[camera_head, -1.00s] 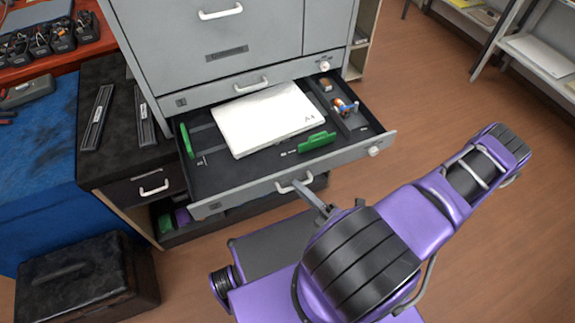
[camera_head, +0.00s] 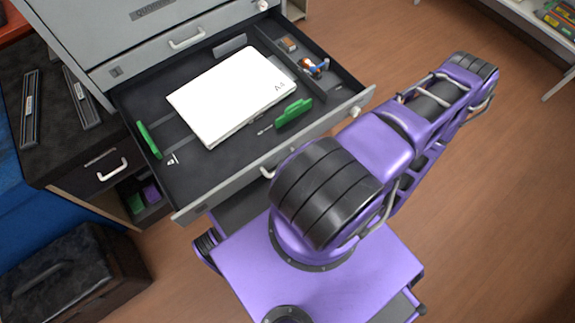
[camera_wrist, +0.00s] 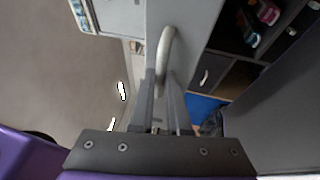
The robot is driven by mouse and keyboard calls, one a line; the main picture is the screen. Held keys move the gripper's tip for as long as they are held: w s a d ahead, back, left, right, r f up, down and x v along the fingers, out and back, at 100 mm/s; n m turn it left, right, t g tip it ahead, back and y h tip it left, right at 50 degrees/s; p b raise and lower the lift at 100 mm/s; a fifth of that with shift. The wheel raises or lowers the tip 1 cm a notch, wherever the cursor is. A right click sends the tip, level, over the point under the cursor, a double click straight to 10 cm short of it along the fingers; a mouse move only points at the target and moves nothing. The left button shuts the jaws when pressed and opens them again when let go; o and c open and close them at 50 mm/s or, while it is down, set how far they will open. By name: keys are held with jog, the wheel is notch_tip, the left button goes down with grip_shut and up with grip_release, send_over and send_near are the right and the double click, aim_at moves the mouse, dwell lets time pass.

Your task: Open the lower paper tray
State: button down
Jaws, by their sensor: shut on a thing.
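The open lower paper tray (camera_head: 225,180) sticks well out of the grey cabinet, with its dark inside showing. A white A4 paper stack (camera_head: 225,95) lies in it between green guides (camera_head: 293,112). The tray's curved metal handle (camera_wrist: 166,48) is between my gripper's fingers in the wrist view. My gripper (camera_wrist: 160,85) is shut on this handle. In the head view only a bit of the handle (camera_head: 267,172) shows, and my purple arm hides the gripper.
A closed drawer with a handle (camera_head: 187,39) sits above the open tray. A side compartment in the tray holds small items (camera_head: 315,67). A dark cabinet (camera_head: 110,165) and a black box (camera_head: 75,275) stand at left. Wooden floor (camera_head: 490,200) is clear at right.

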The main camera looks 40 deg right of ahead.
jog(key=c, duration=0.9)
grip_release()
jog(key=b+v, duration=0.1)
jog(key=v, duration=1.6)
jog(key=shift+s+d+b, duration=0.15)
jog(key=shift+s+b, duration=0.05)
jog(key=shift+b, duration=0.2)
